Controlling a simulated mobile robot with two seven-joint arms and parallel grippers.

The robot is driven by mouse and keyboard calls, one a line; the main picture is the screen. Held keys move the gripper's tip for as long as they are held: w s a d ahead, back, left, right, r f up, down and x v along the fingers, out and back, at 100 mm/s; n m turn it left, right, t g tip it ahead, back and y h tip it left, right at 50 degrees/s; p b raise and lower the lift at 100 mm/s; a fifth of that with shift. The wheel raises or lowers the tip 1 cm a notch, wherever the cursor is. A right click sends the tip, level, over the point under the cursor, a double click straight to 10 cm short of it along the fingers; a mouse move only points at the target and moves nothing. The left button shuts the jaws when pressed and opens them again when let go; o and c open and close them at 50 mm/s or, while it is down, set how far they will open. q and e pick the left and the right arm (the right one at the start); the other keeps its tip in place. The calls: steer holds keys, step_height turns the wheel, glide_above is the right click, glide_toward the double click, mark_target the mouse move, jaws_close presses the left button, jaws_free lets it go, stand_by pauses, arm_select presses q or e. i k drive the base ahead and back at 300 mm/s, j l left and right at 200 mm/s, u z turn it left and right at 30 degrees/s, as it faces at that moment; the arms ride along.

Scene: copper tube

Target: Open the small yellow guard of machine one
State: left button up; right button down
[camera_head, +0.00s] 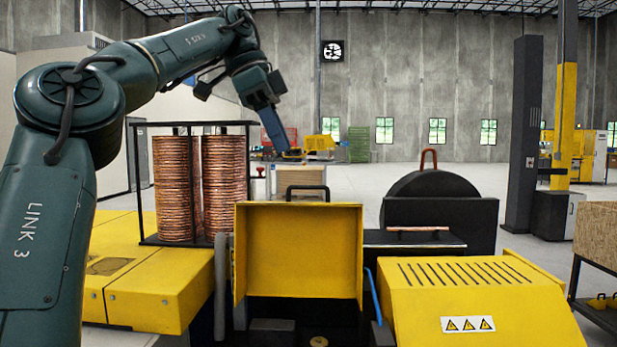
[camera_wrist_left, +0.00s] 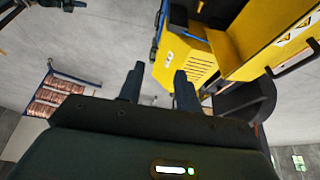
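The small yellow guard (camera_head: 299,252) stands upright at the centre of the head view, its hollow inner side facing me and a black handle (camera_head: 307,188) on its top edge. It looks raised above the dark machine bed. My left gripper (camera_head: 290,153) is beyond and above the guard, pointing down, apart from the handle. In the left wrist view its two fingers (camera_wrist_left: 158,84) are spread with nothing between them. Yellow machine parts (camera_wrist_left: 185,62) show beyond the fingers there; I cannot tell which part is the guard. My right gripper is not in view.
Copper coils (camera_head: 172,190) stand in a black frame at left. A yellow slotted cover (camera_head: 470,285) with warning labels is at right. A blue rod (camera_head: 372,296) stands beside the guard. A dark round-topped part (camera_head: 433,187) is behind. Open floor (camera_head: 350,180) lies beyond.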

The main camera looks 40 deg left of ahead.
mark_target(288, 249)
steer(key=i+j, duration=0.25)
steer(key=j, duration=0.15)
steer(key=i+j, duration=0.55)
steer(key=j, duration=0.25)
